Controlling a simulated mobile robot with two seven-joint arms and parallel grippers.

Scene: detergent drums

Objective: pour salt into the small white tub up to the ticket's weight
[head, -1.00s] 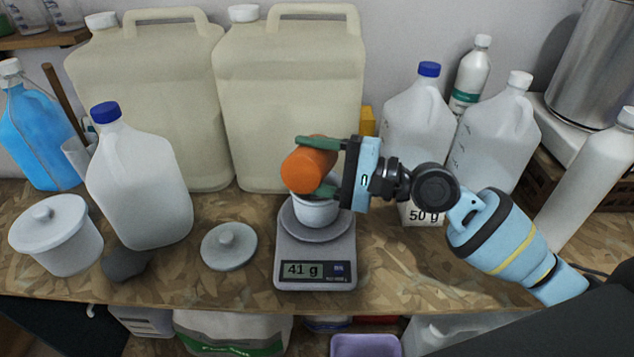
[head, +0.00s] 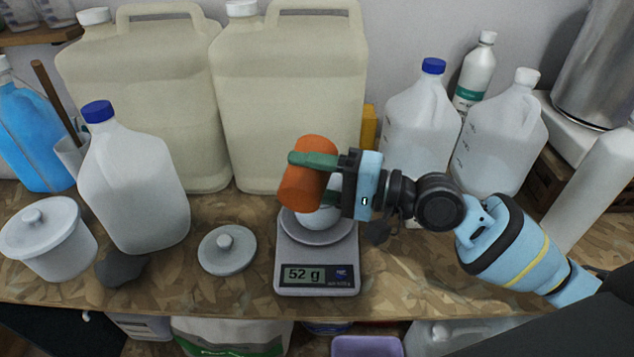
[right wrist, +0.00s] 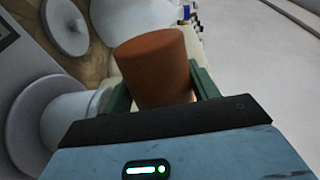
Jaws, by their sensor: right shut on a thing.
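My right gripper (head: 312,168) is shut on an orange cup (head: 304,180), held nearly upright with a slight lean, over the left side of the scale. The small white tub (head: 326,212) stands on the scale's round plate (head: 345,236), partly hidden by cup and gripper. The scale display (head: 304,274) reads 52 g. In the right wrist view the cup (right wrist: 155,65) sits between the green fingers, beside the tub (right wrist: 66,118). The cup's contents and the tub's inside are hidden. The ticket, showing 50 g earlier, is largely hidden behind my arm. My left gripper is out of view.
A round grey lid (head: 227,252) lies left of the scale. A lidded pot (head: 48,245) and a blue-capped jug (head: 135,190) stand farther left. Large cream canisters (head: 290,90) line the back. White jugs (head: 500,135) stand behind my arm. The bench's front strip is mostly clear.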

